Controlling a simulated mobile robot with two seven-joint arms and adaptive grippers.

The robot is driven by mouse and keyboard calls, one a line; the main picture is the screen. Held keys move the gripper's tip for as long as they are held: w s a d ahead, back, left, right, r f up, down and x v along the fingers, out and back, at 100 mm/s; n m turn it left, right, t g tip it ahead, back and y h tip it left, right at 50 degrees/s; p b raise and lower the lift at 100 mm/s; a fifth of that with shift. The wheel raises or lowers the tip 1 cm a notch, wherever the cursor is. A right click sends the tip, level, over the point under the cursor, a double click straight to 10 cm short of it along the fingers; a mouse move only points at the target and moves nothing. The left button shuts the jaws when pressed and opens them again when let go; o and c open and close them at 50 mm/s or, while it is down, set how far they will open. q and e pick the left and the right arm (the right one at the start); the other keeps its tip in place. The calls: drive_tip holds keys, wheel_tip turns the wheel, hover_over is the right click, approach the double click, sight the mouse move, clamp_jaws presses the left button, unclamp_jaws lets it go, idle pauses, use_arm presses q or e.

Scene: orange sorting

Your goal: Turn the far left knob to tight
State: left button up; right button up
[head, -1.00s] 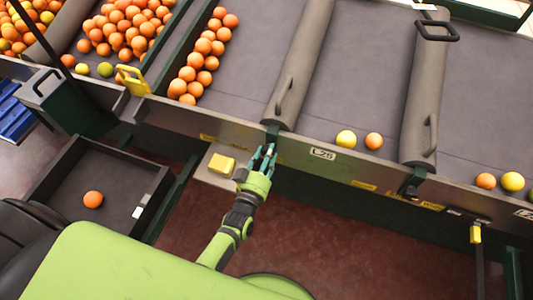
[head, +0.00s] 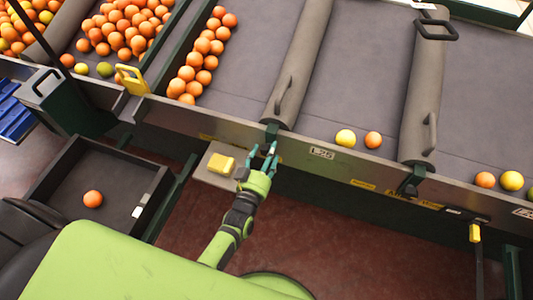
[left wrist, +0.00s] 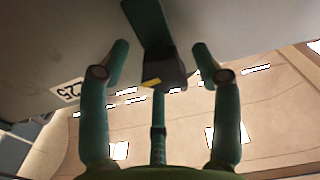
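My left gripper (head: 264,147) is at the front rail of the sorting table, just below a dark green bracket (head: 272,131) at the foot of a grey divider. In the left wrist view, my left gripper (left wrist: 158,60) has its fingers spread around a dark knob (left wrist: 163,74) with a yellow mark, under the green bracket (left wrist: 148,28). The fingers look apart from the knob, so the gripper is open and empty. The knob's tight or loose setting cannot be read. A similar bracket (head: 411,182) sits further right. My right gripper is not in view.
A box with a yellow block (head: 221,164) stands close left of my gripper. A dark tray (head: 64,188) with one orange (head: 93,198) lies further left. Several oranges (head: 192,75) rest on the table. A yellow-topped post (head: 475,234) stands right. The floor below the rail is clear.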

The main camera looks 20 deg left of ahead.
use_arm(q)
drive_tip(key=shift+s+a, duration=0.1)
drive_tip(key=s, duration=1.2)
drive_tip(key=shift+a, duration=0.15)
